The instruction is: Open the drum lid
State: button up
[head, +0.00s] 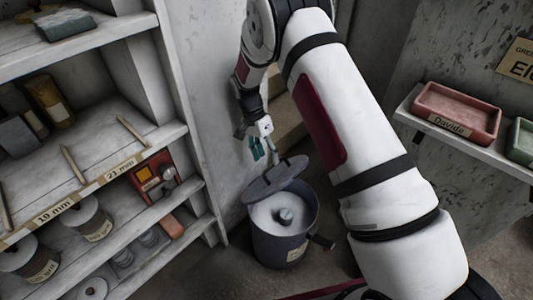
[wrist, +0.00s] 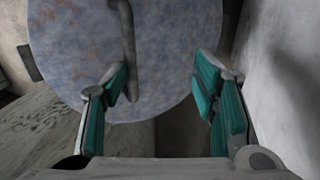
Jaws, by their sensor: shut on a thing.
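The drum (head: 280,248) is a dark grey round bin standing on the floor, with white material and a grey rounded object (head: 285,216) inside. Its grey lid (head: 270,182) is raised and tilted at the rear of the rim, so the mouth shows. In the wrist view the lid (wrist: 175,50) is a mottled blue-grey disc with a bar handle (wrist: 128,45). My gripper (head: 259,148) has teal fingers just above the lid.
Shelves (head: 110,165) with pots and tools stand left of the drum. A wall shelf (head: 465,135) at right holds a red tray (head: 457,108) and a green tray (head: 521,142). A pale wall stands close behind the drum. A dark lever (head: 322,243) juts from the drum's right side.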

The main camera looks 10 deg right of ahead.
jog(key=shift+a+f, duration=0.1)
jog(key=shift+a, duration=0.15)
jog(key=shift+c, duration=0.2)
notch_tip(320, 180, up, 10)
jog(key=shift+d, duration=0.25)
